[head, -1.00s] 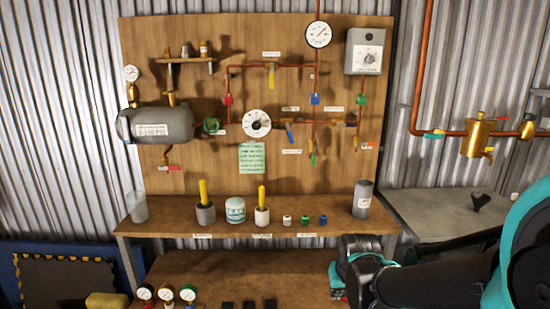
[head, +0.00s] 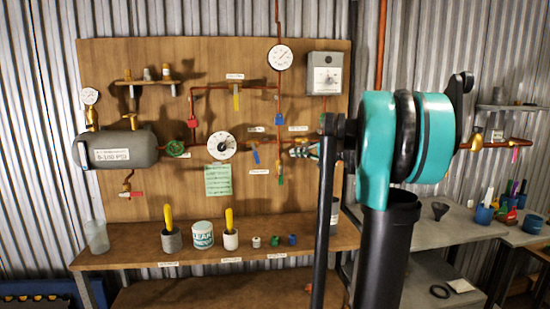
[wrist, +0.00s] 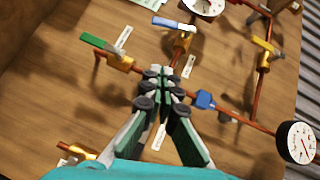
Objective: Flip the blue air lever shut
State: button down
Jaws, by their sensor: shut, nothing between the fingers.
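The blue air lever (head: 255,155) sits on a brass valve in the middle of the board. It slants down across the pipe run, right of the white dial. In the wrist view the lever (wrist: 173,24) looks pale blue and white on its brass body, above my fingertips. My gripper (wrist: 165,80) is shut and empty, its fingertips apart from the lever. In the head view my gripper (head: 305,151) is in front of the board, right of the lever, and partly hidden by my arm.
A blue fitting (wrist: 205,100) on the copper pipe is right of my fingers. A green lever (wrist: 97,42) is to the left and a yellow lever (wrist: 263,46) to the right. A gauge (wrist: 298,143) is at lower right. The bench (head: 130,258) holds pots and cups.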

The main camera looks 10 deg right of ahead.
aim_at(255, 154)
jog(key=s+a+f+x, duration=0.1)
jog(key=s+a+x, duration=0.1)
jog(key=x, duration=1)
jog(key=shift+a, duration=0.2)
jog(key=shift+w+a, duration=0.1)
jog(key=shift+w, duration=0.05)
jog(key=shift+a+f+m+y, duration=0.3)
jog(key=shift+a+f, duration=0.3)
